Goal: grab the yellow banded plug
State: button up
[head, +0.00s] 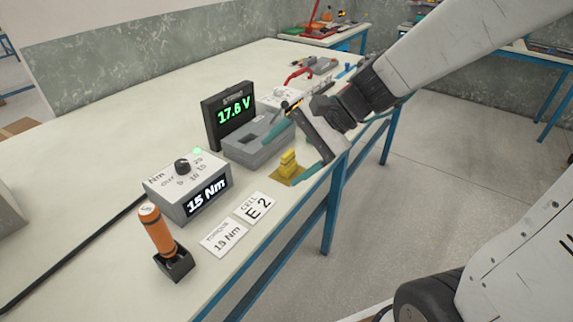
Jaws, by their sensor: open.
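A small yellow block-like piece (287,163) stands on a flat yellow base on the bench, near its front edge. I cannot make out a band on it, so I cannot tell whether it is the yellow banded plug. My gripper (281,157) reaches down from the upper right with its teal-tipped fingers apart. One finger shows to the upper left of the yellow piece and the other to its right. The gripper looks empty. I cannot tell the exact gap between the fingers and the piece.
A grey unit with a 17.6 V display (232,115) stands behind. A 15 Nm box (187,187), an orange-handled tool (157,230) in a black holder and two cards, one reading E 2 (254,208), lie to the left. Red-handled tools (298,74) lie farther back.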

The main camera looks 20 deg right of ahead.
jog(key=w+d+f+m+t+y, duration=0.1)
jog(key=w+d+f+m+t, duration=0.2)
jog(key=w+m, duration=0.5)
jog(key=m+t+h, duration=0.3)
jog(key=m+t, duration=0.2)
jog(key=m, duration=0.5)
send_near(290, 156)
jog(key=x, duration=0.5)
jog(key=shift+w+a+r, duration=0.2)
jog(key=shift+w, duration=0.05)
jog(key=x, duration=0.6)
jog(key=shift+w+d+f, duration=0.1)
jog(key=shift+f, duration=0.25)
jog(key=shift+w+a+f, duration=0.2)
jog(key=shift+w+a, duration=0.1)
jog(key=shift+w, duration=0.1)
jog(key=c, duration=1.1)
